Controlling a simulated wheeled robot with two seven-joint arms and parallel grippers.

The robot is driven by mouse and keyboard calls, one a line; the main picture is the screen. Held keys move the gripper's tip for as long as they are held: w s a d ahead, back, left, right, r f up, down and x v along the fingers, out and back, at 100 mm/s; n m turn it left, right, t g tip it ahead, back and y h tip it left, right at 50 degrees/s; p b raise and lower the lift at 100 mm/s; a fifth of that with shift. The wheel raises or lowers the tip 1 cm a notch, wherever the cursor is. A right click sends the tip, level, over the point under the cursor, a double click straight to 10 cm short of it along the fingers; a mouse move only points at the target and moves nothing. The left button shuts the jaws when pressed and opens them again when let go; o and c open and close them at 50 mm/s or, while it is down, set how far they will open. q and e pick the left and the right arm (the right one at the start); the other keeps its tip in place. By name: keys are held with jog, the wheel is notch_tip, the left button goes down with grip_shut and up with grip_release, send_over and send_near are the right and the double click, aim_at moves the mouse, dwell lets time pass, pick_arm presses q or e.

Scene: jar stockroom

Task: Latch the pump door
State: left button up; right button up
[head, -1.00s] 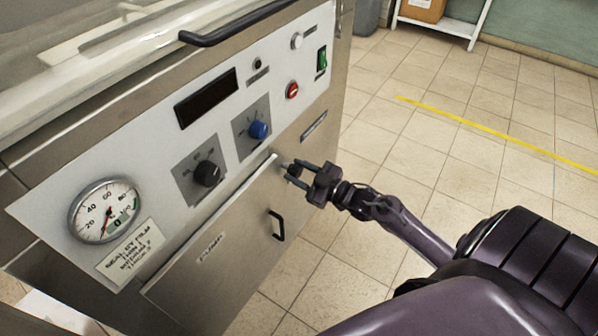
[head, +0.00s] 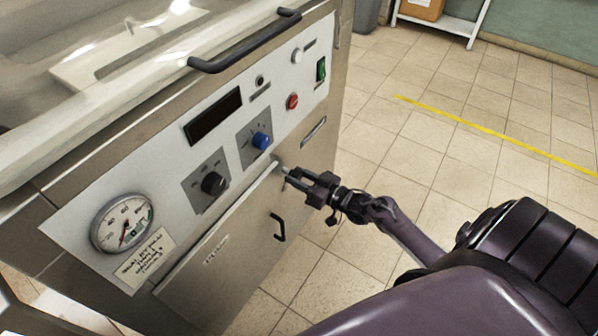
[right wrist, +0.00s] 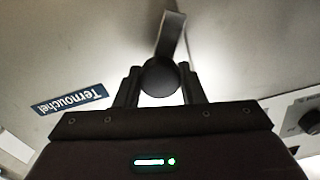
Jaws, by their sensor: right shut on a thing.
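The pump door (head: 240,262) is the steel front panel with a black pull handle, low on the machine. A pale strip runs along its top edge; I cannot tell whether it is flush or slightly ajar. A metal latch lever (right wrist: 171,38) with a round black knob (right wrist: 160,78) shows in the right wrist view. My right gripper (head: 284,179) is at the door's upper right corner. In the right wrist view its fingers (right wrist: 160,88) are shut on the knob from both sides. My left gripper is not in view.
Above the door, the control panel (head: 170,185) carries a gauge (head: 122,225), a black dial (head: 213,184) and a blue dial (head: 262,141). A black bar handle (head: 245,45) juts out above it. Tiled floor (head: 430,130) lies clear to the right, with a shelf (head: 455,28) farther back.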

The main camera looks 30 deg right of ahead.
jog(key=m+p, duration=0.2)
jog(key=m, duration=0.3)
jog(key=shift+m+p, duration=0.35)
jog(key=shift+m, duration=0.05)
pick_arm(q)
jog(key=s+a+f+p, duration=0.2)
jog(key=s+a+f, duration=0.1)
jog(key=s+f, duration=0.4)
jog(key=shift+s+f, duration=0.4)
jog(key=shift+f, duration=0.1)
pick_arm(e)
jog(key=shift+f+m, duration=0.1)
jog(key=shift+m, duration=2.7)
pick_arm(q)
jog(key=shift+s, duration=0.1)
pick_arm(e)
jog(key=o, duration=1)
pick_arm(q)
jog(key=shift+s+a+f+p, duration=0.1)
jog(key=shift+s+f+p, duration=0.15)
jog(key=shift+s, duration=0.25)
pick_arm(e)
jog(key=v, duration=0.8)
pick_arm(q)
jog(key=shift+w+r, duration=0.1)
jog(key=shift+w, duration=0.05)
